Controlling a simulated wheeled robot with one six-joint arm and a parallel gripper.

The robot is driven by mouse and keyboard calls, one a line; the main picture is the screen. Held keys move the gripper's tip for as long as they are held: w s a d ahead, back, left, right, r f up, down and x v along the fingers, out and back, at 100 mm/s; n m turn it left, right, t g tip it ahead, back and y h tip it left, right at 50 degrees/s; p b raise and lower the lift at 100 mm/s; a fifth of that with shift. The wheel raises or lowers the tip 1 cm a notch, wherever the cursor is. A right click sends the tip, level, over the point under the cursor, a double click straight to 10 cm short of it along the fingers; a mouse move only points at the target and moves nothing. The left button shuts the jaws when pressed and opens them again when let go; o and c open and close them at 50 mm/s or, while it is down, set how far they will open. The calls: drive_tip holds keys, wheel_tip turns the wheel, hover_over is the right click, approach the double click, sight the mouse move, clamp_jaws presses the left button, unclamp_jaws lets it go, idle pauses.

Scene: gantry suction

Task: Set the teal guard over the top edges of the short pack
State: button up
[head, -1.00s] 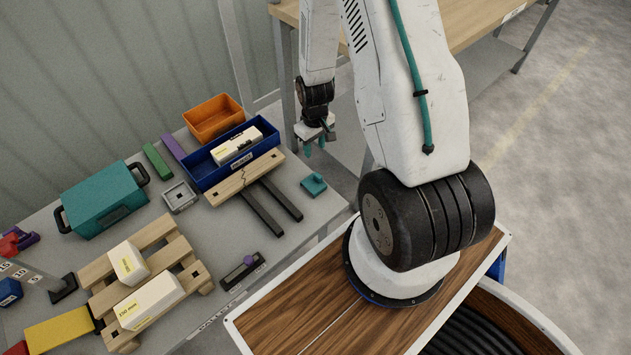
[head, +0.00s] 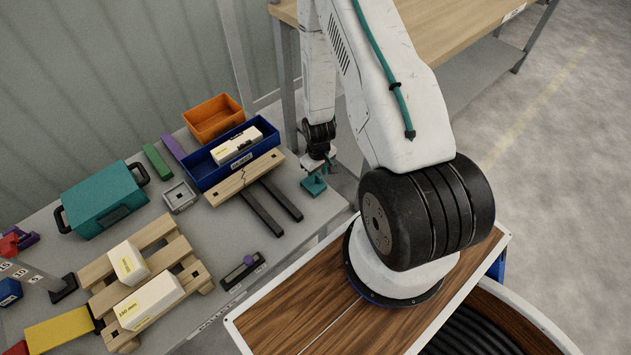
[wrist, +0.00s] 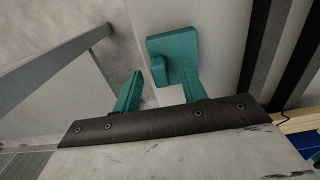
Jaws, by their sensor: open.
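The teal guard (head: 313,186) lies on the grey table near its right edge. In the wrist view the guard (wrist: 178,45) is a flat plate with a small upright grip. My gripper (head: 322,170) is open, just above the guard. In the wrist view the grip shows between the teal fingertips of my gripper (wrist: 161,76), with no clear contact. The short pack (head: 127,264) is a white box with a yellow label, on the wooden pallet (head: 193,275) at the lower left. A longer white pack (head: 152,299) marked 150 mm lies in front of it.
A blue bin (head: 203,176) holds another white pack (head: 236,146). A cracked wooden board with dark forks (head: 262,214) lies between guard and pallet. A teal case (head: 103,200) and an orange bin (head: 212,120) stand behind. A dark block with a purple knob (head: 243,271) sits near the front edge.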

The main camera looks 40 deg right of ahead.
drive_tip(key=shift+c, duration=0.3)
clamp_jaws()
